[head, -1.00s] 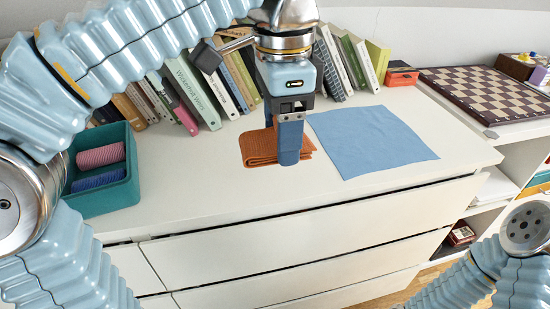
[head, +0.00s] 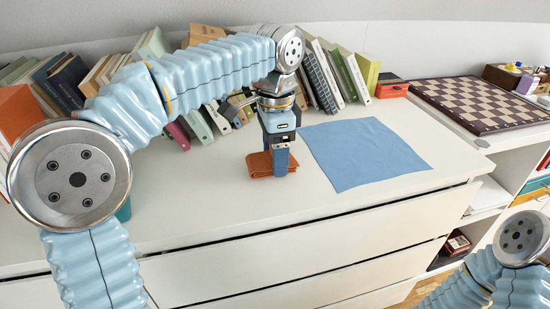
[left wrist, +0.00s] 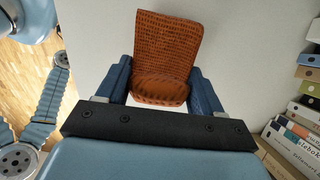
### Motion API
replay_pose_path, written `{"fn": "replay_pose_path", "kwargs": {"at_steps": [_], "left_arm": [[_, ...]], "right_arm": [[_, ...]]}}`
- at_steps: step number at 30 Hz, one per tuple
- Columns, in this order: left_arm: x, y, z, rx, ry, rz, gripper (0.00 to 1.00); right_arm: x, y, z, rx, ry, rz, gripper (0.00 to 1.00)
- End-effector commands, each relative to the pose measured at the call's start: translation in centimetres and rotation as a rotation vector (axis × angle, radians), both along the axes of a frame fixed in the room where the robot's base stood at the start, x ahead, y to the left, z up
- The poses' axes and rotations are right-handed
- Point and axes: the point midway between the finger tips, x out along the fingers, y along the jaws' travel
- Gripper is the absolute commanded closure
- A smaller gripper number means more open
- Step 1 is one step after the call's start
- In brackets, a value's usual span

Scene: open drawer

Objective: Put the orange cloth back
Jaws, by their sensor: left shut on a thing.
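The orange cloth (head: 260,165) is folded into a small pad on the white dresser top, left of the blue cloth. My left gripper (head: 281,163) points down from above and is shut on it. In the left wrist view the orange cloth (left wrist: 165,52) sits between the two blue fingers, its near part bulging. I cannot tell whether it touches the dresser top or is just above it. The teal box (head: 124,211) is almost wholly hidden behind my left arm. My right gripper is out of view; only part of my right arm shows at the lower right.
The blue cloth (head: 364,153) lies flat on the dresser top (head: 215,215). Leaning books (head: 320,78) line the back. An orange-and-black box (head: 391,87) and a chessboard (head: 482,103) are at the right. The dresser drawers (head: 290,262) show at the front with dark gaps along their tops.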

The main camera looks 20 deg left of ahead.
Motion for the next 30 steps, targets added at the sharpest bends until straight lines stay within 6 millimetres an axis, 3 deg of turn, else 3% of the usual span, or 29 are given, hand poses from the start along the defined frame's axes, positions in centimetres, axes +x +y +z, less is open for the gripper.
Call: {"fn": "replay_pose_path", "kwargs": {"at_steps": [3,14,15,19,30], "left_arm": [[-0.07,0.02,-1.15,0.000,0.000,0.001,0.58],[-0.07,0.01,-1.50,-0.001,-0.001,0.001,0.58],[-0.06,0.01,-1.41,-0.001,-0.002,0.001,0.29],[-0.06,0.00,-1.39,-0.001,-0.002,0.001,0.09],[-0.05,-0.03,-0.69,-0.001,-0.002,0.001,0.08]], "right_arm": [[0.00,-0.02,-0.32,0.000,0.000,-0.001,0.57],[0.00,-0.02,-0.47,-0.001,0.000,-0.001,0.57],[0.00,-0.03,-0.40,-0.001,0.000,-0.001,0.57],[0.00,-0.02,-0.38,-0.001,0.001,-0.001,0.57],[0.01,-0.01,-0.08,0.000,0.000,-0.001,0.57]]}}
